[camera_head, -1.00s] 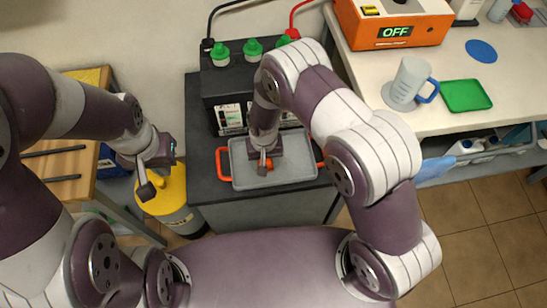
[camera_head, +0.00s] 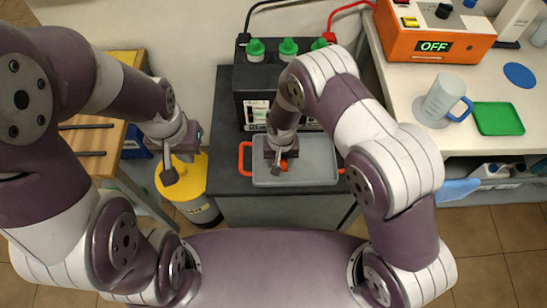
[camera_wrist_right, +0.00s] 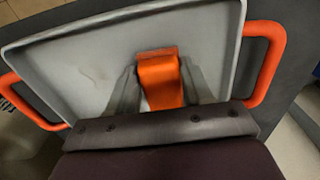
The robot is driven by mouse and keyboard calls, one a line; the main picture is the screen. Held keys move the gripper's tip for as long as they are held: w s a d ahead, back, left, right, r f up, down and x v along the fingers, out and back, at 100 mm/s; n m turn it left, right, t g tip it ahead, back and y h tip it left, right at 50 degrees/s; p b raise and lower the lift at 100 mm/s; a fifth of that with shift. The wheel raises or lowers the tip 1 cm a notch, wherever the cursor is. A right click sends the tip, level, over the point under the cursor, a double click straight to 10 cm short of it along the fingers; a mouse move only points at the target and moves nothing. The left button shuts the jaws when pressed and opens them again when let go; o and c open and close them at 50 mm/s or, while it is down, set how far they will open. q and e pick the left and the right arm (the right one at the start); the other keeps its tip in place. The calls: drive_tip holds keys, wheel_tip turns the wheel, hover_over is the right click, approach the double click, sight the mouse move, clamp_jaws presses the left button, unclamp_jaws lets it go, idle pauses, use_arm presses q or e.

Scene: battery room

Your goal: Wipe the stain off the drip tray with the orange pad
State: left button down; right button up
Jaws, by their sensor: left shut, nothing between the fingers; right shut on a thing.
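The grey drip tray (camera_head: 318,160) lies on the dark cabinet top in front of the black battery (camera_head: 256,88). It has orange handles at its two ends. My right gripper (camera_head: 279,160) is over the left half of the tray, pointing down. It is shut on the orange pad (camera_head: 285,164), which also shows between the fingers in the right wrist view (camera_wrist_right: 160,80). The pad is low over the tray floor; whether it touches is unclear. A faint mark shows on the tray floor in the wrist view, but I cannot clearly make out the stain. My left gripper (camera_head: 178,168) is shut and empty.
A yellow-topped container (camera_head: 198,190) stands below my left gripper, by a wooden bench (camera_head: 95,135). On the right, a white bench (camera_head: 395,70) holds an orange OFF unit (camera_head: 435,38), a jug (camera_head: 442,98) and a green tray (camera_head: 498,118). Black and red cables run to the battery.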

sight(317, 166)
drive_tip(key=shift+d+f+p, duration=0.1)
drive_tip(key=shift+d+p, duration=0.2)
drive_tip(key=shift+d, duration=1.9)
drive_tip(key=shift+w+d+p, duration=0.15)
drive_tip(key=shift+d+p, duration=0.25)
drive_tip(key=shift+d, duration=1.1)
drive_tip(key=shift+d+f, duration=0.1)
drive_tip(key=shift+d, duration=1.75)
wheel_tip(317, 166, up, 6)
drive_tip(key=p, duration=0.5)
drive_tip(key=shift+w, duration=0.1)
wheel_tip(317, 166, up, 3)
drive_tip(key=p, duration=0.2)
drive_tip(key=shift+p, duration=0.4)
